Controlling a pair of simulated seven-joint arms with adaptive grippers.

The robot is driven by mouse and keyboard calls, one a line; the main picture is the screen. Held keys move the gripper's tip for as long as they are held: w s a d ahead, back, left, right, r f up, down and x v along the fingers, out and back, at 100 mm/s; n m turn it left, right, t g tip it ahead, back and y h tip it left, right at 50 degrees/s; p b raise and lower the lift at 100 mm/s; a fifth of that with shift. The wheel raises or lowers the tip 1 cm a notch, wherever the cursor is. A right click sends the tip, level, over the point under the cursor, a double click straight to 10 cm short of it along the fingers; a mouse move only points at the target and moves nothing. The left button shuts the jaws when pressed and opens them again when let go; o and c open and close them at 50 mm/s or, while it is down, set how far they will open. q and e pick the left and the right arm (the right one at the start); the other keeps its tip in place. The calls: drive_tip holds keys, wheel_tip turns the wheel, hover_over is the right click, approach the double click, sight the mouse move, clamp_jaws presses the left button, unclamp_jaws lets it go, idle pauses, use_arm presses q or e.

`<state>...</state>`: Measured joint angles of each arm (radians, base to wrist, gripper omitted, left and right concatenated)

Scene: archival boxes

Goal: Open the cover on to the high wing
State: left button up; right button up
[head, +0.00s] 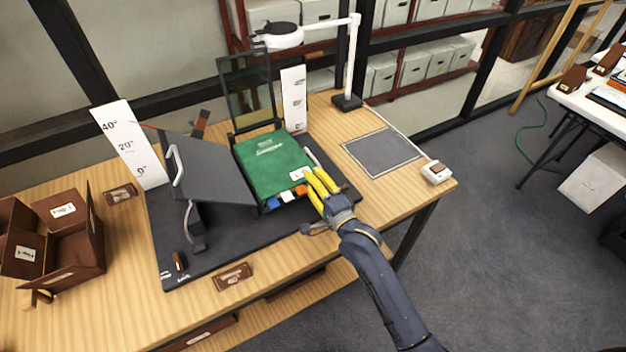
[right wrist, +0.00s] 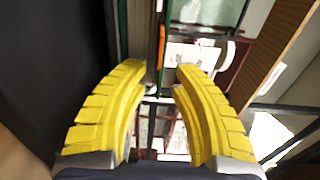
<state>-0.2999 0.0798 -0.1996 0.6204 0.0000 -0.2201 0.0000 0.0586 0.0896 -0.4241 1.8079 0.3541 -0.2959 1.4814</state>
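A green book with a closed cover (head: 272,160) lies on the dark mat, with white lettering and a pale label near its front right corner. Coloured tabs (head: 287,196) stick out along its front edge. To its left a grey wing (head: 205,168) stands raised and tilted, with a metal handle. My right gripper (head: 316,182) has yellow fingers at the book's front right corner. In the right wrist view its fingers (right wrist: 167,75) are apart, with a green edge (right wrist: 167,15) and an orange tab (right wrist: 162,45) beyond the tips. Contact is unclear. My left gripper is not in view.
A white angle scale (head: 130,145) stands left of the wing, another (head: 294,98) behind the book. A dark framed pane (head: 247,92) stands behind the book. A white lamp arm (head: 352,60) rises at the back. Brown boxes (head: 62,235) sit left. A grey pad (head: 382,152) lies clear at right.

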drive_tip(key=shift+w+a, duration=0.1)
idle(0.3)
clamp_jaws()
